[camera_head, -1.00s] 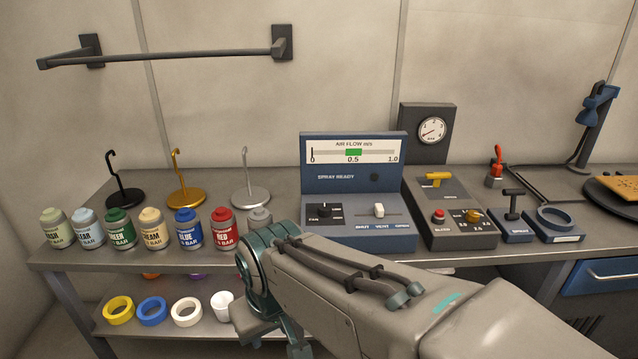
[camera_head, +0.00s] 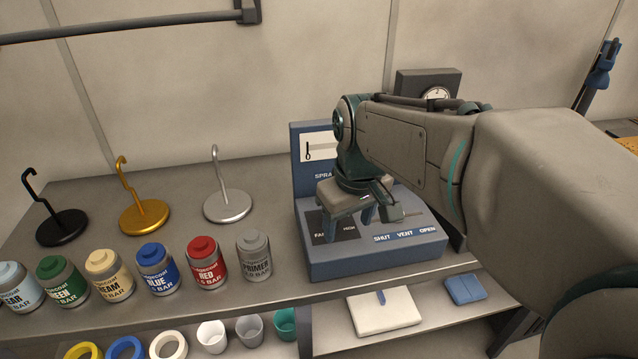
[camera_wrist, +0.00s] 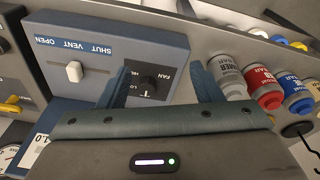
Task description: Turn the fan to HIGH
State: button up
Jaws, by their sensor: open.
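The blue control box (camera_head: 375,262) stands on the bench. Its fan knob (camera_wrist: 149,83), small and black on a dark plate, shows in the wrist view, where the panel appears upside down with FAN and LO lettering. I cannot tell its exact setting. In the head view the knob is hidden behind my gripper (camera_head: 348,222), which is over the panel's left part, pointing down. In the wrist view my gripper (camera_wrist: 160,68) is open, its fingers on either side of the knob plate. No contact with the knob is visible.
A white slider (camera_wrist: 74,71) sits beside the knob on the same panel, near SHUT, VENT and OPEN. A grey primer can (camera_head: 254,257) and red can (camera_head: 206,263) stand close left of the box. A silver hook stand (camera_head: 228,205) is behind them.

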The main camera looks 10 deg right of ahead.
jog(key=w+r+n+g, duration=0.25)
jog(key=w+n, duration=0.35)
jog(key=w, duration=0.7)
jog(key=shift+t, duration=0.35)
jog(key=f, duration=1.3)
jog(key=shift+w+d+b, duration=0.15)
jog(key=shift+d+b, duration=0.15)
jog(key=shift+b, duration=0.1)
